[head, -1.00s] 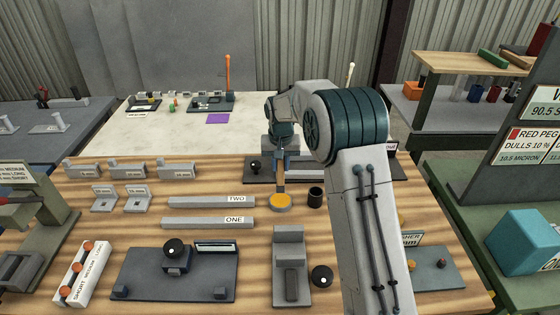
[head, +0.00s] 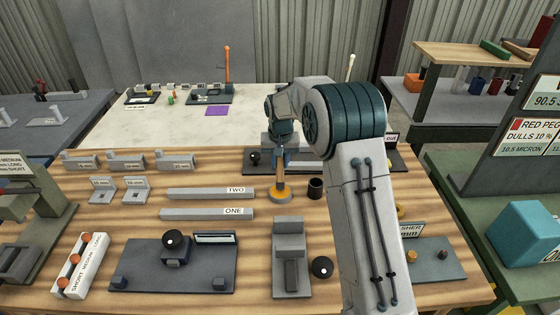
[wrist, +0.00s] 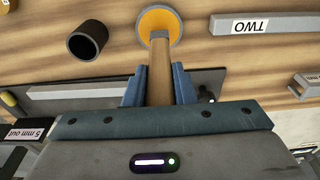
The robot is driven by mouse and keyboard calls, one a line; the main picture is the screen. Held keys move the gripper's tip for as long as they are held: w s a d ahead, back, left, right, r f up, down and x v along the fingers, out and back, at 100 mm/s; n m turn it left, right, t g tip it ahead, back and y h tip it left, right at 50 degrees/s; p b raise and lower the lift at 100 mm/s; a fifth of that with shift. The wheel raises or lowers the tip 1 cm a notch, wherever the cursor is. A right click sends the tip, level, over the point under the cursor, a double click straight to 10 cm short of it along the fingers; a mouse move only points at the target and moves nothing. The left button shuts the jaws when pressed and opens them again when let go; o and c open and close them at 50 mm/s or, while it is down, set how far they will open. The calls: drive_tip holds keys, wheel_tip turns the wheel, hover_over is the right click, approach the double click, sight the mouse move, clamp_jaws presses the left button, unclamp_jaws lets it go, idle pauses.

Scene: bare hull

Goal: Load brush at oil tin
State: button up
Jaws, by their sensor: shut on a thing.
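My gripper (head: 280,163) is shut on a brush (head: 280,178) with a plain wooden handle, held upright and pointing down. The brush also shows in the wrist view (wrist: 160,72) between my gripper's blue fingers (wrist: 160,85). The oil tin (head: 289,197) is a low round dish with orange-yellow contents and a grey rim, standing on the wooden bench. It is also at the top of the wrist view (wrist: 172,18). The brush's lower end meets the orange contents within the rim. Its tip is hidden there.
A black cup (head: 315,188) stands just right of the tin. Two grey bars, TWO (head: 205,194) and ONE (head: 205,215), lie to the left. A grey stepped block (head: 289,250) and a black knob (head: 322,267) are nearer. Bare wood lies between them.

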drive_tip(key=shift+f+b, duration=0.45)
drive_tip(key=shift+f, duration=0.15)
idle(1.4)
drive_tip(key=shift+r+p, duration=2.1)
drive_tip(key=shift+r, duration=1.5)
